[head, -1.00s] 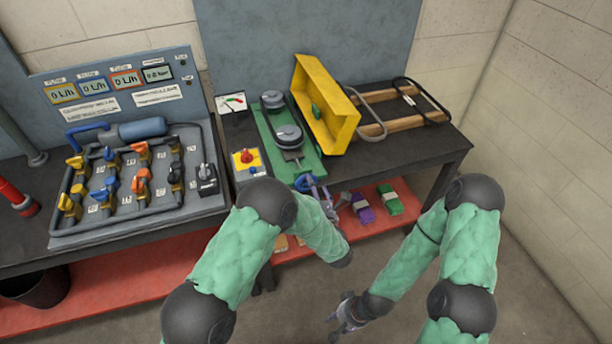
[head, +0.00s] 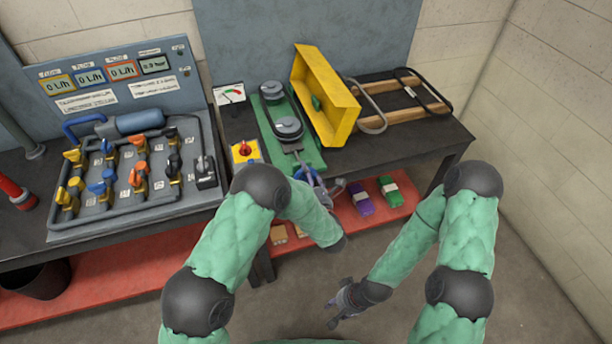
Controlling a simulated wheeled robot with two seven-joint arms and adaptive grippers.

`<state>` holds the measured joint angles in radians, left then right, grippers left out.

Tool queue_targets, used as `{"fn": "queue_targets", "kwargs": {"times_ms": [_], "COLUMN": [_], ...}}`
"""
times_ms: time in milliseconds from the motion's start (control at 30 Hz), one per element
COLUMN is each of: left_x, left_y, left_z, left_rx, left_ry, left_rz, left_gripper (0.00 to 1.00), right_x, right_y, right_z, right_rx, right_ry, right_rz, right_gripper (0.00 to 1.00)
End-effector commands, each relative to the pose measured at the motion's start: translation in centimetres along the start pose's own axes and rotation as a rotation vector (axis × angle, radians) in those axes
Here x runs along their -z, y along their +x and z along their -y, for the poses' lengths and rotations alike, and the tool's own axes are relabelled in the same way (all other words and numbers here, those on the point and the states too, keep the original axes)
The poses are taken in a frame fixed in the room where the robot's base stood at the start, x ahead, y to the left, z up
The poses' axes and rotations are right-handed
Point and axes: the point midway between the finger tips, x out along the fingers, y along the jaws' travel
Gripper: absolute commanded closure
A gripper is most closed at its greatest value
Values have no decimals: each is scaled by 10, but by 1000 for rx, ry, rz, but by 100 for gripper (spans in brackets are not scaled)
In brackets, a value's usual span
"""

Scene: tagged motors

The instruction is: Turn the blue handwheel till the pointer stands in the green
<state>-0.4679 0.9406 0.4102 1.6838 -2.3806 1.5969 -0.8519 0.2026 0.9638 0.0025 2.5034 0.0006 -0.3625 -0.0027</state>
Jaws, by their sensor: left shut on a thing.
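The blue handwheel (head: 302,173) is at the front end of the green base plate, largely hidden by my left gripper. My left gripper (head: 316,184) is at the wheel and shut on it; the exact grip is partly hidden by my arm. A white dial gauge (head: 230,94) with green and red bands stands on the bench to the left of the green plate. Its pointer is too small to read surely. My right gripper (head: 336,312) hangs low in front of the bench over the floor, looks open and is empty.
The green plate (head: 309,157) carries two grey round housings (head: 289,129). A yellow box with a red knob (head: 244,150) and a valve panel (head: 130,222) are left.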

Motion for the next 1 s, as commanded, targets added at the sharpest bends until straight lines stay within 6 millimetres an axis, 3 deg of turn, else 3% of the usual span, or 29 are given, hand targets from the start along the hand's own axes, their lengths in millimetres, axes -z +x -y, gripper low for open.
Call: {"fn": "queue_targets", "kwargs": {"times_ms": [267,1000], "left_x": [-5,-7], "left_y": [2,2], "left_z": [0,1], "left_rx": [-2,-5], "left_ry": [73,513], "left_rz": [8,12], "left_gripper": [58,56], "right_x": [0,0], "right_y": [-1,-8], "right_z": [0,3], "right_rx": [0,0], "right_ry": [0,0], "right_rz": [0,0], "right_gripper": [60,60]}}
